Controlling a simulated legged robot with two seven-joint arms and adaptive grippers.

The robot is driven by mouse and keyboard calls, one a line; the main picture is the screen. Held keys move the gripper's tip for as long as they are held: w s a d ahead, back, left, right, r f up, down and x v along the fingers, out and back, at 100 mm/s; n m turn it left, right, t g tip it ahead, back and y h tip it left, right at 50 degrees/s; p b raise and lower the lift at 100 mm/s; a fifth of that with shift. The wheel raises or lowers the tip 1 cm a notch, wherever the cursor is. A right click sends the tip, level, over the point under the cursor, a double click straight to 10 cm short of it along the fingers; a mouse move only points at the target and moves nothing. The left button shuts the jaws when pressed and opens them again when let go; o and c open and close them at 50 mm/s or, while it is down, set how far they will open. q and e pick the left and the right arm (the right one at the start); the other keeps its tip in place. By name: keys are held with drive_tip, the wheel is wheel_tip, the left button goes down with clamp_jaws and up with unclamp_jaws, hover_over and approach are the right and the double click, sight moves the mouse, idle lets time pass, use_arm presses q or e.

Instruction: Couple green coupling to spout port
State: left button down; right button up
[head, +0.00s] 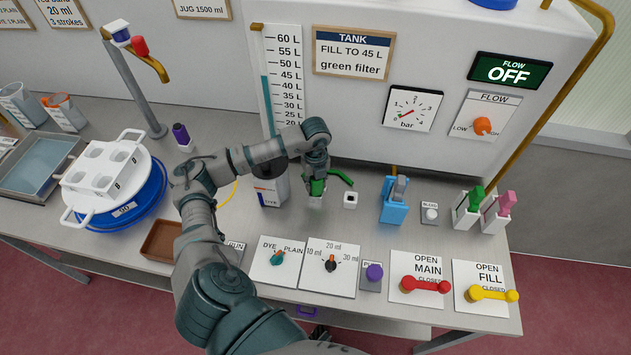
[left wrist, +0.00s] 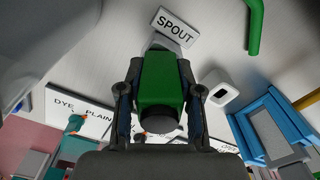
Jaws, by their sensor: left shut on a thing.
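My left gripper (head: 317,182) is shut on the green coupling (head: 316,187). In the left wrist view the green coupling (left wrist: 160,82) sits between the two fingers (left wrist: 158,100), with a dark round end toward the camera. Its far end points at a plate marked SPOUT (left wrist: 175,27). A pale piece between that plate and the coupling is mostly hidden, and I cannot tell whether the coupling touches it. In the head view the spout plate is hidden behind the gripper. My right gripper does not show.
A small white block with a dark opening (head: 350,200) stands just right of the gripper. A green hose (head: 341,177) curves behind it. A blue holder (head: 393,208) stands farther right. A dye container (head: 270,190) is close on the left. Knob panels (head: 331,285) lie in front.

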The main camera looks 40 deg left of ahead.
use_arm(q)
drive_tip(key=c, duration=0.7)
unclamp_jaws()
drive_tip(key=shift+f, duration=0.15)
wheel_tip(320, 180, up, 12)
drive_tip(key=shift+w+a+f, duration=0.1)
